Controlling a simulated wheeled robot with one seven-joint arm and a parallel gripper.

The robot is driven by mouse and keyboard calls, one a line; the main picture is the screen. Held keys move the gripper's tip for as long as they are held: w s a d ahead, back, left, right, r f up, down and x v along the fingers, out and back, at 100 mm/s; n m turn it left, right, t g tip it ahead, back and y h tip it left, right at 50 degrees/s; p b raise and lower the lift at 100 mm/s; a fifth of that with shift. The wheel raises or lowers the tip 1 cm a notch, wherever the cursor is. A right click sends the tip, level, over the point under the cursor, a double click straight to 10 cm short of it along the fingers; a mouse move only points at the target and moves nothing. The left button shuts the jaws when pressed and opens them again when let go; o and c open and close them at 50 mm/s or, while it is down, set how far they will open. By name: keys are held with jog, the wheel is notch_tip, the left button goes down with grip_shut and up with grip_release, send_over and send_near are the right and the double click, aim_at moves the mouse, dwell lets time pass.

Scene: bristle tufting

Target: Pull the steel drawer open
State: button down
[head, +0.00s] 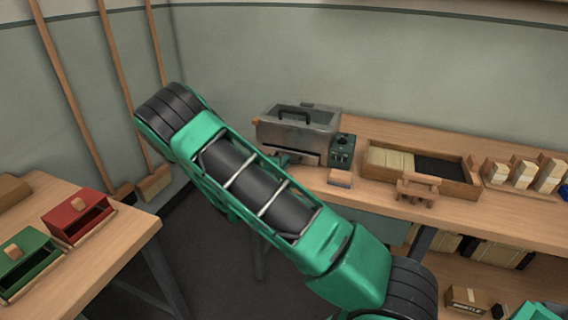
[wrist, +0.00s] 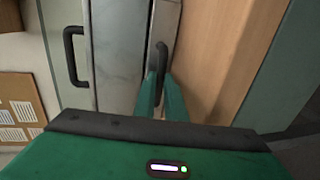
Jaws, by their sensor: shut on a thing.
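The steel box (head: 285,133) stands on the back bench, with a black handle on its top. The steel drawer (head: 308,158) is low in its front, partly hidden by my gripper (head: 283,159). In the wrist view the box's steel face (wrist: 118,50) fills the middle, with one black handle (wrist: 70,55) to its left. The drawer's dark handle (wrist: 162,52) sits between the two green fingers of my gripper (wrist: 161,88), which is shut on it. I cannot tell whether the drawer stands out from the box.
A dark green control box (head: 342,150) stands right beside the steel box. A small wooden block (head: 340,178) lies at the bench's front edge, near my gripper. A wooden tray (head: 462,182) is further right. Red (head: 78,218) and green (head: 25,262) boxes sit on the left table.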

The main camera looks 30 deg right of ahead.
jog(key=f+v, duration=0.2)
jog(key=v, duration=0.9)
jog(key=shift+s+a+f, duration=0.3)
jog(key=shift+s+a, duration=0.05)
jog(key=shift+a, duration=0.05)
jog(key=c, duration=2.1)
grip_release()
jog(key=shift+a, duration=0.1)
jog(key=v, duration=1)
jog(key=shift+s+a, duration=0.1)
jog(key=shift+a, duration=0.1)
jog(key=shift+d+r, duration=0.1)
